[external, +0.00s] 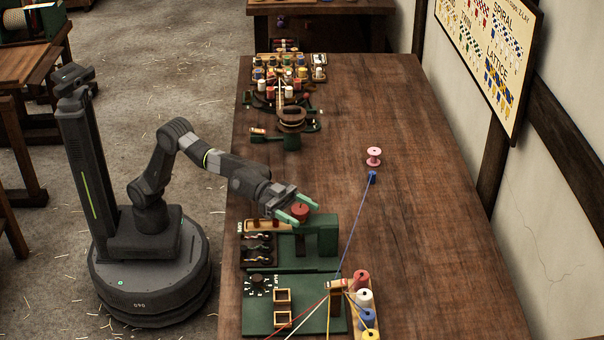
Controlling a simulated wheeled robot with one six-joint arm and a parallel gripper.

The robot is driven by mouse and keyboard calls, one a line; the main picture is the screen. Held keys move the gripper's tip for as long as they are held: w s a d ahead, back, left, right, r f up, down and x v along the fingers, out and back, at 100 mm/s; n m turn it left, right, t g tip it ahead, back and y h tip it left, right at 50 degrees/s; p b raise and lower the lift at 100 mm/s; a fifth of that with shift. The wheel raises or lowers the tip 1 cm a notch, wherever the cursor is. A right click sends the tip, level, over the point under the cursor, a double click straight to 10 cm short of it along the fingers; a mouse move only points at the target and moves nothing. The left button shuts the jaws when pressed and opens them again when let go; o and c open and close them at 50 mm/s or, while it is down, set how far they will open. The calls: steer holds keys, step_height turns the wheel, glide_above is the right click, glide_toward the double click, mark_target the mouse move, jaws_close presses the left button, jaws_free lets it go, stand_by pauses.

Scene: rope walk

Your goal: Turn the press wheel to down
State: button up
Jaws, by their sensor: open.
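The press wheel appears to be the dark red round piece (300,212) on top of the green press (321,236), near the table's left edge. My gripper (303,211) reaches over the press from the left. Its two green fingers are open, one on the near side and one on the far side of the red wheel. I cannot tell whether they touch it. The wheel's setting cannot be read from this view, and part of the wheel is hidden by the fingers.
A green board with a dial (257,284) lies in front of the press. Red, white, blue and yellow spools (364,298) stand beside it, with cords running out. A blue cord (356,222) crosses to a blue peg. A pink spool (374,156) stands behind. The table's right side is clear.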

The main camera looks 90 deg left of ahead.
steer(key=shift+s, duration=0.15)
steer(key=shift+s+a+r, duration=0.1)
steer(key=shift+s+a, duration=0.25)
steer(key=shift+s, duration=0.2)
steer(key=shift+s+a, duration=0.4)
steer(key=shift+a, duration=0.05)
step_height(320, 180, up, 7)
steer(key=p, duration=0.6)
steer(key=shift+a+p, duration=0.2)
steer(key=shift+p, duration=0.2)
